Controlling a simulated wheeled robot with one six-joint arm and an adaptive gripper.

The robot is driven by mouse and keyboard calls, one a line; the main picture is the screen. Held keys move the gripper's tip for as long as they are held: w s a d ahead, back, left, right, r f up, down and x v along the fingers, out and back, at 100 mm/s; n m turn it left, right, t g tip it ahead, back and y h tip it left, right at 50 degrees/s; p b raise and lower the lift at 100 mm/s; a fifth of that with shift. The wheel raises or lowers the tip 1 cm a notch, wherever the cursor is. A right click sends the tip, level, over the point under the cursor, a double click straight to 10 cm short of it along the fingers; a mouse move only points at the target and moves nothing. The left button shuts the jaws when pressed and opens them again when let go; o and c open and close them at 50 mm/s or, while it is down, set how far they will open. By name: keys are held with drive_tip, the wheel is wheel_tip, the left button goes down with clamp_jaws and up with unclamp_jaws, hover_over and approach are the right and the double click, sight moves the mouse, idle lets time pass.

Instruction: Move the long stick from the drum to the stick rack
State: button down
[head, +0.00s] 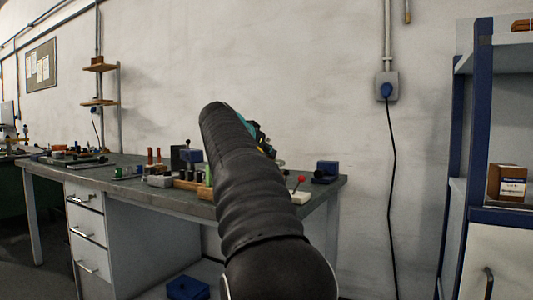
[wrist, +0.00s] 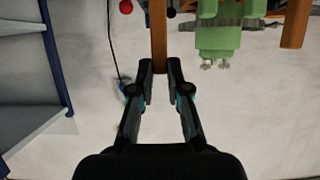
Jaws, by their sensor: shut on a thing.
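In the wrist view my gripper (wrist: 160,68) has its two fingers closed on the end of a long brown stick (wrist: 159,38). The stick runs from between the fingertips up to the top edge of the picture. In the head view my dark arm covers most of the gripper and hides the stick; only teal and yellow bits show beyond it. I cannot make out the drum. I cannot tell which thing is the stick rack; a low wooden block with dark upright pieces (head: 188,185) stands on the bench, partly behind my arm.
A grey workbench (head: 130,178) along the wall carries small tools, a blue device (head: 326,172) and a red-knobbed lever (head: 300,181). A blue shelf unit (head: 481,120) stands at the right. In the wrist view a green part (wrist: 216,38) and another brown piece (wrist: 295,24) lie near the stick.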

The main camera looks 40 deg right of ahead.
drive_tip(key=shift+f+b, duration=0.3)
drive_tip(key=shift+f, duration=0.1)
drive_tip(key=c, duration=1.1)
unclamp_jaws()
drive_tip(key=shift+o, duration=0.2)
drive_tip(key=shift+r+p, duration=0.9)
drive_tip(key=shift+r, duration=0.1)
wheel_tip(320, 180, up, 7)
drive_tip(key=p, duration=0.4)
drive_tip(key=shift+p, duration=0.4)
